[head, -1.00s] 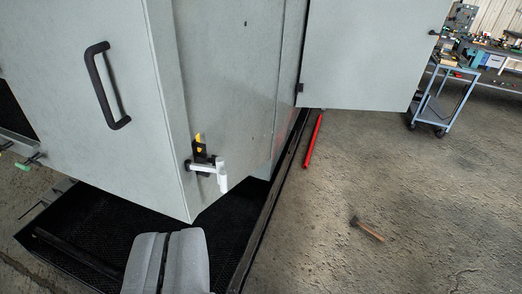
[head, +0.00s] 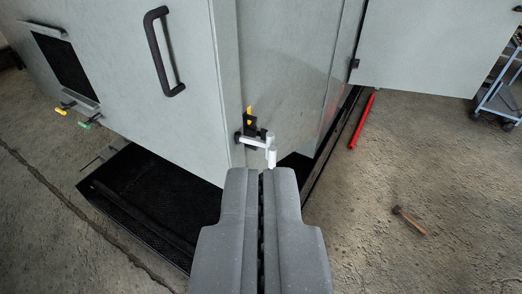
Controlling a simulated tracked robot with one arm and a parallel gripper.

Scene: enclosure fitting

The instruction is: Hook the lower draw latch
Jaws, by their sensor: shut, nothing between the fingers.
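The draw latch (head: 252,126) sits at the vertical edge of the grey enclosure, low on its near corner. It has a black body with a yellow tab and a pale metal lever or loop (head: 270,150) that sticks out to the right. I cannot tell whether the loop is over a catch. My gripper (head: 262,172) points up the picture from the bottom, with its two grey fingers together and empty. Its fingertips show just below the latch in the picture; whether they touch it I cannot tell.
The enclosure door (head: 145,75) has a black handle (head: 162,52). An open grey panel (head: 435,45) hangs at upper right. A red bar (head: 362,120) and a hammer (head: 408,220) lie on the floor. A blue cart (head: 500,100) stands at far right. The right floor is mostly clear.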

